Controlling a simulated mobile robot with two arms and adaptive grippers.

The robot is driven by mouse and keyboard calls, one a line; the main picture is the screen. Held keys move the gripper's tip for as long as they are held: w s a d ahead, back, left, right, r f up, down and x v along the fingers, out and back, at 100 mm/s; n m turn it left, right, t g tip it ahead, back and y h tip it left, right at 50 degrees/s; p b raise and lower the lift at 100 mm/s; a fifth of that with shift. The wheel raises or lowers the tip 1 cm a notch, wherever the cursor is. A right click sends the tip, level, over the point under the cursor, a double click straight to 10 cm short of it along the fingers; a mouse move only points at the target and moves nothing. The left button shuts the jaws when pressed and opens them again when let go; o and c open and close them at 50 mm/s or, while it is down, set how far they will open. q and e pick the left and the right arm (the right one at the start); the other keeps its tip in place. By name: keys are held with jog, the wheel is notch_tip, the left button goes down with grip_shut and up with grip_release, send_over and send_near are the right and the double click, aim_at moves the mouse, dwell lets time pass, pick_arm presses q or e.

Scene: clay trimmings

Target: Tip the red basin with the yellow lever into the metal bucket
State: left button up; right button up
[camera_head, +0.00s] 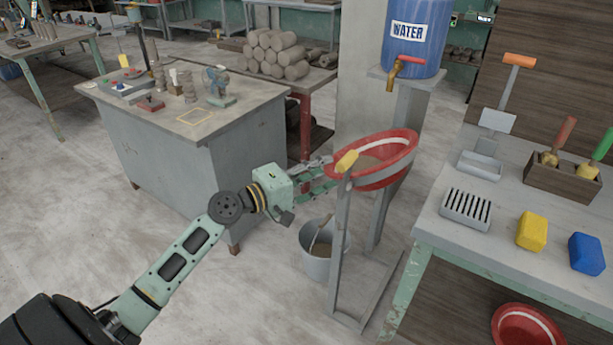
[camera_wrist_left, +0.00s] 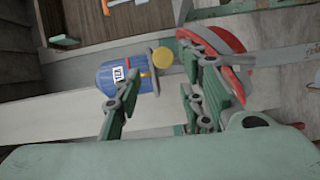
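The red basin (camera_head: 401,172) sits in a grey metal stand, its rim looking lower on the left. Something brownish shows inside it. The yellow lever (camera_head: 347,161) is at its left edge. In the left wrist view the lever's round yellow end (camera_wrist_left: 162,58) shows beyond and between my finger tips, with the basin (camera_wrist_left: 240,82) to the right, partly behind one finger. The metal bucket (camera_head: 316,266) stands on the floor below, with brownish contents. My left gripper (camera_head: 322,174) is open beside the lever; contact is not visible. My right gripper is out of view.
A blue water barrel (camera_head: 416,35) with a red tap stands behind the basin. A workbench (camera_head: 465,228) with sponges and tools is at right, a grey cabinet table (camera_head: 240,130) at left. Another red basin (camera_head: 525,328) is low at right. Open floor lies in front.

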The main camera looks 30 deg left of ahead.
pick_arm(q)
jog(key=shift+v, duration=2.3)
jog(key=shift+r, duration=0.1)
